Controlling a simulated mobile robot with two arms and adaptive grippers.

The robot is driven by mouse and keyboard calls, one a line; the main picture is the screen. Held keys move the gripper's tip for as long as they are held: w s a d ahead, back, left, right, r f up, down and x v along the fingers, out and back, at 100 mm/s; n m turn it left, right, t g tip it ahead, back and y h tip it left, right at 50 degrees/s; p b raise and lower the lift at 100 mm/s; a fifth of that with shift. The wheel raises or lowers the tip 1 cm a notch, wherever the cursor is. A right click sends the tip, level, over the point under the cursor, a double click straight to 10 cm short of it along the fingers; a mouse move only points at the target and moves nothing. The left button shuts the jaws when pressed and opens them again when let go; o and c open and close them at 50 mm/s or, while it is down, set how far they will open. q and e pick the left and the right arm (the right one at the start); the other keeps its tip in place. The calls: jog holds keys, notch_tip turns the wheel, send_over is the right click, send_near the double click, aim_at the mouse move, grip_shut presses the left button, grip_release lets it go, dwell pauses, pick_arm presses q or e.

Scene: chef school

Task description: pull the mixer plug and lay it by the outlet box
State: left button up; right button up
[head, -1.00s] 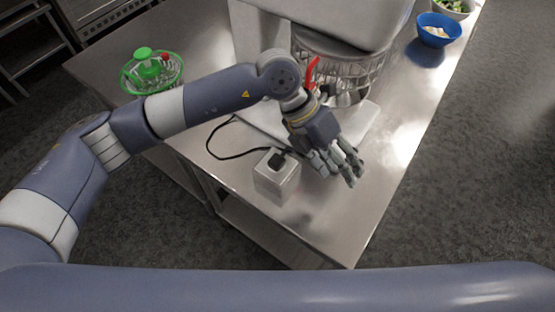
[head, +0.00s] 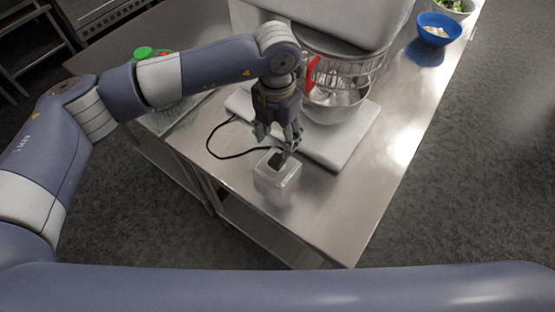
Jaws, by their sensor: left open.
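The white outlet box (head: 278,182) stands near the front corner of the steel table. The black mixer plug (head: 277,160) sits in its top, and its black cord (head: 226,156) loops left over the table toward the mixer. The white stand mixer (head: 325,22) with a metal bowl (head: 337,106) stands behind. My left gripper (head: 285,148) points down just above the plug, fingers open around or beside it; whether they touch it I cannot tell. My right gripper is not in view.
The steel table (head: 350,195) is bare to the right of the box and toward its front corner. A green-lidded container (head: 145,53) is partly hidden behind my left arm. A blue bowl (head: 434,38) and a bowl of greens (head: 455,7) stand at the back right.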

pick_arm(q)
jog(key=b, duration=0.2)
send_over(277, 159)
notch_tip(277, 159, down, 4)
jog(key=shift+f, duration=0.2)
notch_tip(277, 159, down, 3)
jog(key=b, duration=0.3)
jog(key=shift+f, duration=0.2)
jog(key=shift+f+b, duration=0.4)
jog(key=shift+b, duration=0.05)
jog(key=shift+r, duration=0.1)
jog(key=shift+b, duration=0.35)
